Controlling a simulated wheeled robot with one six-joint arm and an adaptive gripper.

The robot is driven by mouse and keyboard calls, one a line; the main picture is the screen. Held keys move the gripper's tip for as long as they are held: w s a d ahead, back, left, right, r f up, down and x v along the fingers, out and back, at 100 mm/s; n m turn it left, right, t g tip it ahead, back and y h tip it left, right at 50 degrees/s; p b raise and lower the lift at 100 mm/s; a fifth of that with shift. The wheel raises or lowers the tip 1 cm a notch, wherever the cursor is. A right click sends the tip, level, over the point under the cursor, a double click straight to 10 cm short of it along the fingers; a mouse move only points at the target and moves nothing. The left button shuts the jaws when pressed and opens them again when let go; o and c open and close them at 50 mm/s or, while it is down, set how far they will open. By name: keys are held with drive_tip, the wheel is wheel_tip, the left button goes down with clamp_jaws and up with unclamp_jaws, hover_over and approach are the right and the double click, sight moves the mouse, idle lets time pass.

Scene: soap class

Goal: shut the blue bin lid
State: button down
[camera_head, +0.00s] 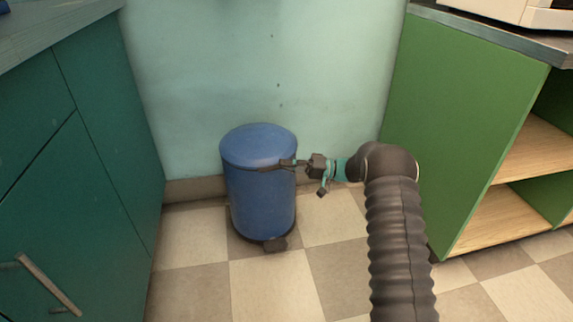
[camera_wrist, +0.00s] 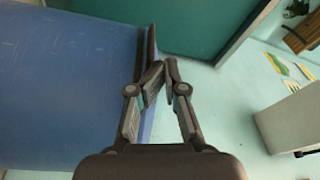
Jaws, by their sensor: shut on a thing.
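The blue bin (camera_head: 262,205) stands upright on the floor against the wall. Its blue lid (camera_head: 258,145) lies over the top and looks down or nearly down; any small gap at the rim is too small to tell. My gripper (camera_head: 289,163) reaches in from the right and is at the right front edge of the lid. In the wrist view my gripper (camera_wrist: 163,68) has its fingers closed together at the rim, and the blue bin (camera_wrist: 60,90) fills the left side. The exact contact is partly hidden by the fingers.
A dark teal cabinet (camera_head: 100,130) stands to the left and a green open shelf unit (camera_head: 475,120) to the right. The pale wall (camera_head: 265,60) is close behind the bin. The checkered floor (camera_head: 265,290) in front is clear. A dark pedal (camera_head: 275,244) sits at the bin's foot.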

drive_tip(key=w+d+f, duration=0.3)
drive_tip(key=w+d, duration=0.1)
drive_tip(key=d, duration=0.5)
drive_tip(key=s+f+m+h, duration=0.4)
drive_tip(key=f+m, duration=0.1)
drive_tip(key=f, duration=0.5)
drive_tip(key=s+d+m+g+h, duration=0.1)
drive_tip(key=s+m+g+h, duration=0.15)
drive_tip(key=s, duration=0.45)
drive_tip(key=s+d+r+n+t+h+p, duration=0.1)
drive_tip(key=s+d+r+t+h+p, duration=0.2)
drive_tip(key=s+r, duration=0.9)
drive_tip(key=s+d+r+n+t+h+p, duration=0.1)
drive_tip(key=s+d+r+t+h+p, duration=0.2)
drive_tip(key=s+r, duration=0.8)
drive_tip(key=s+d+r+n+t+h+p, duration=0.1)
drive_tip(key=s+d+r+t+h+p, duration=0.2)
drive_tip(key=s+r, duration=0.9)
wheel_tip(320, 180, up, 5)
drive_tip(key=h+p, duration=0.2)
drive_tip(key=h, duration=0.2)
drive_tip(key=shift+s+d, duration=0.35)
